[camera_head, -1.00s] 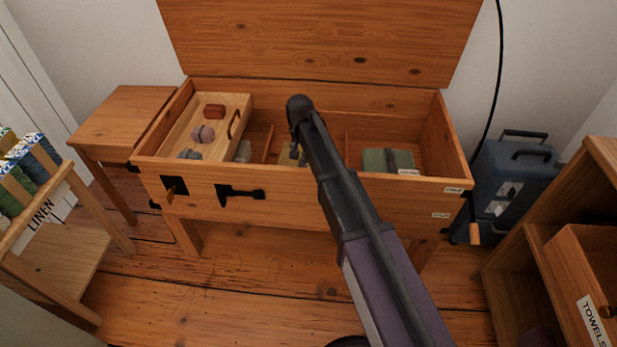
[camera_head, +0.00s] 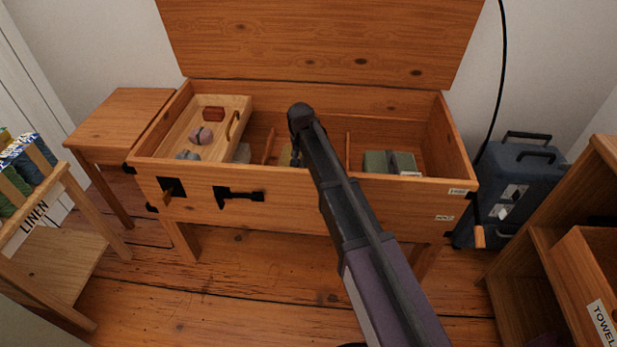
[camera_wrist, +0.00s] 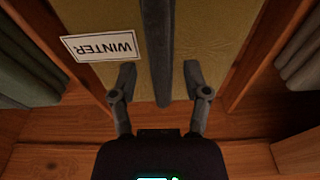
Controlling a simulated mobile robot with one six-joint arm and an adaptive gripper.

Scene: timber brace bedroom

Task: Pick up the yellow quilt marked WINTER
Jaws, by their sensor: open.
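The yellow quilt (camera_wrist: 212,45) lies in the middle compartment of the open wooden chest (camera_head: 240,200). A dark strap runs along its middle, and a white tag reading WINTER (camera_wrist: 99,46) shows upside down left of the strap.
Wooden dividers (camera_wrist: 268,50) flank the quilt. A green bundle (camera_head: 376,162) lies in the right compartment, and a tray (camera_head: 170,148) with small items sits at the left. The raised lid (camera_head: 320,40) stands behind. A blue suitcase (camera_head: 520,190) stands right of the chest.

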